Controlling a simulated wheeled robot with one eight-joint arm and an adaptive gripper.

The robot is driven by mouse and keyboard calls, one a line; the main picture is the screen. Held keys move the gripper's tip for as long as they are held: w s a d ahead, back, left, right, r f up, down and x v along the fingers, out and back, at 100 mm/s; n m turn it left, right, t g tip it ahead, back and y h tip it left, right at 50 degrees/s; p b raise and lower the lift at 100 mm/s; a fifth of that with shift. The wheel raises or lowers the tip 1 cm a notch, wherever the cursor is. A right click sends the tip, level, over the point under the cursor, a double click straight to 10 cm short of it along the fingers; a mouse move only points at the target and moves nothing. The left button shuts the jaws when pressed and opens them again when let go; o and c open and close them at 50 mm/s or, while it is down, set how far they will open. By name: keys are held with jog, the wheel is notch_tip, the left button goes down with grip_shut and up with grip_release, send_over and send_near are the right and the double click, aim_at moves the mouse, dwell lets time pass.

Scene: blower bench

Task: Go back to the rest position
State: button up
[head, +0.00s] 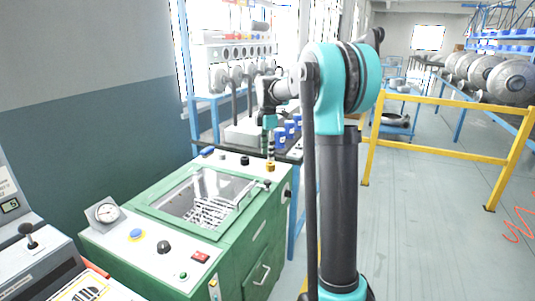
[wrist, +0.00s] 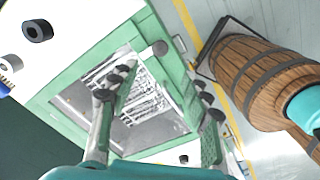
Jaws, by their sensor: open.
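My gripper (head: 268,148) hangs from my raised arm above the far right part of the green machine (head: 230,250), fingers pointing down. In the wrist view my gripper (wrist: 160,85) has its two fingers apart, with nothing held between them. I cannot tell the exact height of the fingertips above the machine.
A gauge (head: 106,213) and several knobs sit on the machine's top. A grey console (head: 30,260) stands at the near left. Blue bottles (head: 280,134) stand behind the machine. A yellow railing (head: 450,103) runs at the right; the floor (head: 425,240) before it is clear.

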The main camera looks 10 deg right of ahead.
jog(key=shift+s, duration=0.1)
jog(key=s+d+f+m+t, duration=0.1)
jog(key=s+f+m, duration=0.5)
jog(key=s, duration=0.5)
jog(key=s+d+f+m+t, duration=0.1)
jog(key=s+f+m, duration=0.6)
jog(key=s, duration=0.4)
jog(key=s+d+f+m+t, duration=0.1)
jog(key=s+f+m+t, duration=0.1)
jog(key=s+f+m, duration=0.4)
jog(key=s+m, duration=0.1)
jog(key=s, duration=0.3)
jog(key=shift+s+d+f, duration=0.35)
jog(key=shift+s, duration=0.05)
jog(key=shift+o, duration=0.4)
